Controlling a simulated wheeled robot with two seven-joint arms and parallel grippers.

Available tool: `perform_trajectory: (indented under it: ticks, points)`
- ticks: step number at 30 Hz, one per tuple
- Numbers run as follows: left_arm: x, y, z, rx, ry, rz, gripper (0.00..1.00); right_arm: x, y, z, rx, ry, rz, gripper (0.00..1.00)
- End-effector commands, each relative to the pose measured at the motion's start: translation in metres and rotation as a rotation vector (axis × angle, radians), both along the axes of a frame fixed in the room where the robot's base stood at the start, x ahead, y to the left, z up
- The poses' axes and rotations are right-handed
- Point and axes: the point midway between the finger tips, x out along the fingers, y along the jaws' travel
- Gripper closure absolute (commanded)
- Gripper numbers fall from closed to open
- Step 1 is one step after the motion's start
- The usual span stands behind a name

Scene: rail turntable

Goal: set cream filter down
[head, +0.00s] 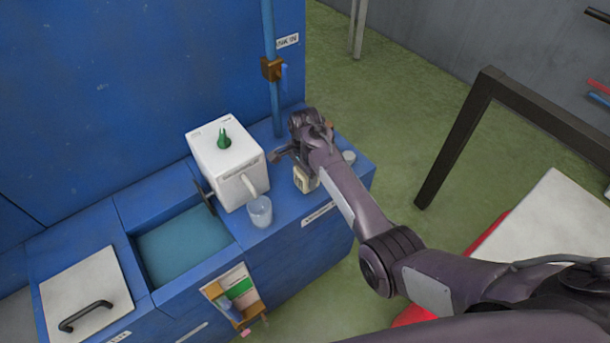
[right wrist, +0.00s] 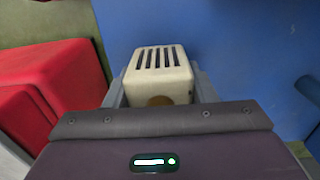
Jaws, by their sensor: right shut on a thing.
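The cream filter (right wrist: 160,72) is a small boxy cream part with dark slots on one face. In the right wrist view it sits between the fingers of my right gripper (right wrist: 158,95), which is shut on it. In the head view the filter (head: 305,180) shows below my right gripper (head: 300,165), over or at the front right part of the blue counter (head: 285,222). I cannot tell whether it touches the counter top. My right wrist hides part of it. My left gripper is not in view.
A white machine (head: 226,165) with a green piece on top stands left of my gripper. A clear cup (head: 260,211) stands near the counter's front edge. A small pale round thing (head: 348,157) lies right of the wrist. A blue pipe (head: 270,100) rises behind. A sunken basin (head: 185,247) lies left.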

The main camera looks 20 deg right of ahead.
Motion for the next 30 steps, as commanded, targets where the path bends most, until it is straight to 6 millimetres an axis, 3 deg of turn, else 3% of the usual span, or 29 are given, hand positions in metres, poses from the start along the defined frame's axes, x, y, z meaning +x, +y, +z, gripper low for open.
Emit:
perform_trajectory:
  ticks: [12,13,17,26,30]
  points:
    - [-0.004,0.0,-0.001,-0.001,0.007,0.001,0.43,0.001,0.001,-0.01,0.001,-0.003,0.001,0.76]
    - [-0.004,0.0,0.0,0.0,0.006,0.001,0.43,0.0,0.0,-0.01,0.001,-0.003,0.001,0.45]
    - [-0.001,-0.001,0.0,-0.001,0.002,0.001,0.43,0.0,0.0,-0.01,0.001,-0.002,0.001,0.28]
    - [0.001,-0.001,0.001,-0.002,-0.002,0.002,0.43,0.0,0.0,-0.009,0.001,-0.002,0.001,0.27]
    - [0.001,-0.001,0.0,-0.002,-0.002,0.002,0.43,0.001,0.0,0.003,0.0,-0.005,0.0,0.27]
